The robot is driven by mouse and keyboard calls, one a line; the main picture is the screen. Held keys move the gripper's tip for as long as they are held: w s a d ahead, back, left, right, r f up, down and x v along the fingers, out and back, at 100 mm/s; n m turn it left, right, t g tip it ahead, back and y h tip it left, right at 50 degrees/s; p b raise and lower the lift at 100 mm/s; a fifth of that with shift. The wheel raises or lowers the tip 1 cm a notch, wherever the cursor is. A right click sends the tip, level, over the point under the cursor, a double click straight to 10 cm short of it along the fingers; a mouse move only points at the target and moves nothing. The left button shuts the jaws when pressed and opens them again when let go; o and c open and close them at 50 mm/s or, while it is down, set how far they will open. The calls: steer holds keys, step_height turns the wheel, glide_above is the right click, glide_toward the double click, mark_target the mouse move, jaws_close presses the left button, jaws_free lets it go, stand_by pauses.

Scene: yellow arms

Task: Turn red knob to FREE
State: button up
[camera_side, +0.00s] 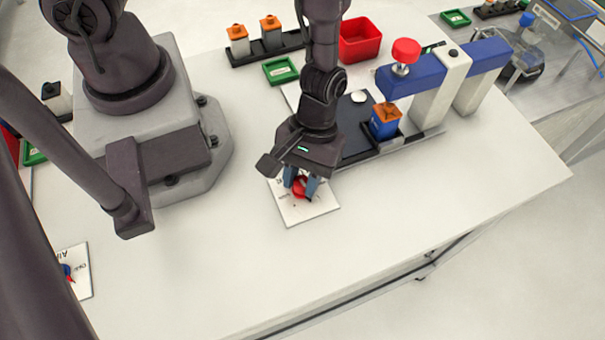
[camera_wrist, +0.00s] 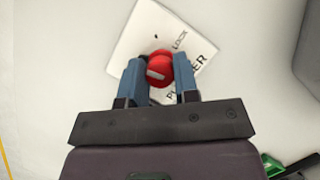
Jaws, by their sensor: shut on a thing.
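The red knob (camera_wrist: 160,66) sits on a white label plate (camera_wrist: 130,40) with printed words. In the wrist view "LOCK" and part of a larger word ending in "ER" show; the rest of the lettering is hidden by the gripper. A pale mark shows on the knob's top. My gripper (camera_wrist: 160,82) points down over the plate, its two blue fingers shut on the knob from both sides. In the side view my gripper (camera_side: 302,189), the knob (camera_side: 299,187) and the plate (camera_side: 296,212) show at the table's middle, the knob partly covered by the fingers.
Behind the gripper stands a dark fixture (camera_side: 362,143) with a blue block with an orange top (camera_side: 384,122). A blue and grey press (camera_side: 440,85) with a red knob on top stands right of it. A red bin (camera_side: 360,40) is at the back. The front table (camera_side: 400,230) is clear.

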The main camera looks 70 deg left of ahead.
steer(key=n+t, duration=0.1)
steer(key=n, duration=0.2)
steer(key=n+t+h, duration=0.1)
steer(key=n, duration=0.2)
steer(key=shift+n, duration=0.3)
stand_by(0.4)
steer(key=o, duration=0.9)
steer(key=shift+s+a+v, duration=0.1)
steer(key=shift+v, duration=3.15)
steer(key=shift+s+a+v, duration=0.15)
steer(key=shift+v, duration=3.1)
